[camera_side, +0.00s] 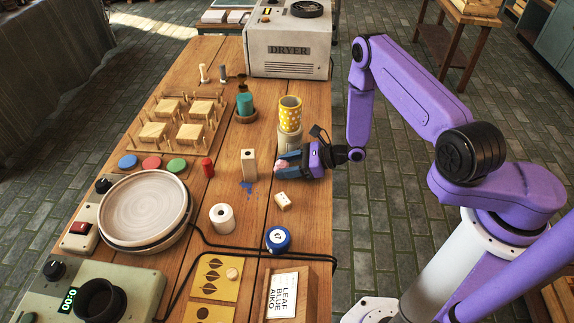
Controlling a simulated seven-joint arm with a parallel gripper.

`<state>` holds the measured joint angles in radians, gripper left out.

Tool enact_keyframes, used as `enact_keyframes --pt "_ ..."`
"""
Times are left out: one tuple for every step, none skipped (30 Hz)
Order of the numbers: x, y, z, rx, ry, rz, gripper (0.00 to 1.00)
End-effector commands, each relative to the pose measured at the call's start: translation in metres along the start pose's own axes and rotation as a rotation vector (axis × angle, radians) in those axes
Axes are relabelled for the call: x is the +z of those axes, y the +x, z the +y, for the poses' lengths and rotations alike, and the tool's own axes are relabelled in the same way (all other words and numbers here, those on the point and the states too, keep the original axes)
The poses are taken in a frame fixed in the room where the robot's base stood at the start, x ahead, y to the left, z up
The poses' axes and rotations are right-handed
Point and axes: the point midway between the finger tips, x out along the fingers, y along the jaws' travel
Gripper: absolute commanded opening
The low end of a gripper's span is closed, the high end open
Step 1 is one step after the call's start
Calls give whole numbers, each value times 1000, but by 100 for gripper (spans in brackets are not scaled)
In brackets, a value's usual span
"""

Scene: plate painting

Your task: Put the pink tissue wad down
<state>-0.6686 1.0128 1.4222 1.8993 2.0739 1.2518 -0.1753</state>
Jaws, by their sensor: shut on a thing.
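The pink tissue wad (281,166) is a small pale pink lump at the tip of my gripper (284,164). My gripper points left, low over the right side of the wooden table (236,109), and is shut on the wad. The dark fingers hide part of it. I cannot tell whether the wad touches the table.
A yellow dotted cup (290,112) on a stand is just behind my gripper. A small pale block (283,201) lies in front. A round plate (144,207) sits further left.

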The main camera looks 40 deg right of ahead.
Motion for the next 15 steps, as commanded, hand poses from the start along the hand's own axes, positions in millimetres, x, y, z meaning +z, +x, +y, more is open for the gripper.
enact_keyframes --pt "0 0 0 0 0 0 21" --pt "0 0 0 0 0 0 21" --pt "0 0 0 0 0 0 21" --pt "0 0 0 0 0 0 21" --pt "-1 0 0 0 0 0 21" --pt "-2 0 0 0 0 0 21" --pt "-2 1 0 0 0 0 52" --pt "-2 0 0 -1 0 0 62" --pt "-2 0 0 -1 0 0 75" --pt "-2 0 0 -1 0 0 75" --pt "-2 0 0 0 0 0 75" --pt "-2 0 0 0 0 0 75" --pt "-2 0 0 0 0 0 75" --pt "-2 0 0 0 0 0 75" --pt "-2 0 0 0 0 0 75"
